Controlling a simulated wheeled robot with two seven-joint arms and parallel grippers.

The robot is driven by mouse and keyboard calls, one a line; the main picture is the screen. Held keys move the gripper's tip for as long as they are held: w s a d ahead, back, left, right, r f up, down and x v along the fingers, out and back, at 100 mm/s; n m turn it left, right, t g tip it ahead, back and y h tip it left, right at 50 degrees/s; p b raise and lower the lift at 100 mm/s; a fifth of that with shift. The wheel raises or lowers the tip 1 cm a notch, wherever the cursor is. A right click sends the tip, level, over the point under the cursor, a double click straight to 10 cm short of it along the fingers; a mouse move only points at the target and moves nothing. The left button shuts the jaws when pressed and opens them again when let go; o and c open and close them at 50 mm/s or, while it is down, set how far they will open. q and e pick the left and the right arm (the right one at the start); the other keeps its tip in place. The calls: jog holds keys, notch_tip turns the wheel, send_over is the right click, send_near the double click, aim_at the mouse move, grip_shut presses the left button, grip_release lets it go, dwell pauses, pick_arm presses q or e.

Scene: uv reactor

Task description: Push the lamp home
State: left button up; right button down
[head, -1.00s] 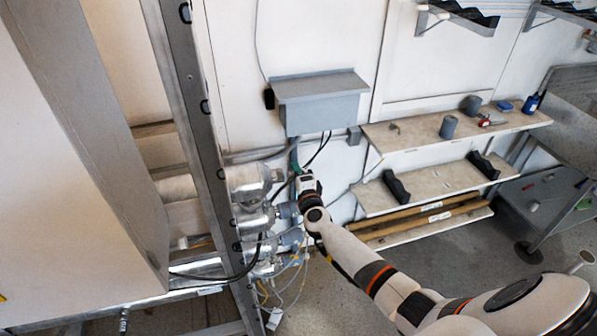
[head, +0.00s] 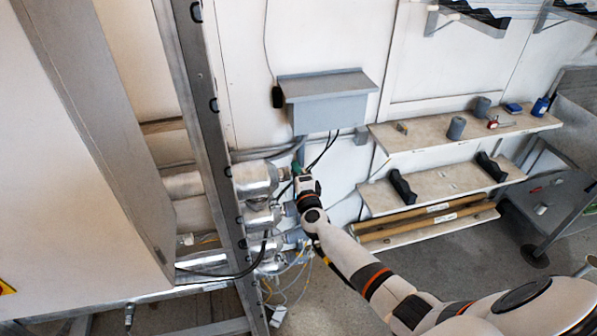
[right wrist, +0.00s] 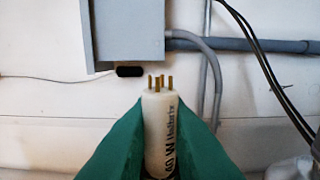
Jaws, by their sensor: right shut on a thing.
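The lamp (right wrist: 157,120) is seen end-on in the right wrist view. Its white end cap has dark print and several brass pins. My right gripper (head: 297,170) has green fingers that are shut on the lamp, one on each side of the cap. In the head view the gripper is at the right side of the upper silver reactor cylinder (head: 252,178), below the grey wall box. The rest of the lamp, and how far it is in a cylinder, cannot be made out. My left gripper is not in view.
More silver cylinders (head: 262,217) with cables lie below. The grey box (head: 327,108) hangs on the wall above, with black cables and a grey conduit (right wrist: 245,44) beside it. A metal frame post (head: 205,110) stands left. Shelves (head: 425,135) with small items are at right.

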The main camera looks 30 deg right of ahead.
jog(key=shift+a, duration=0.15)
jog(key=c, duration=1.3)
grip_release()
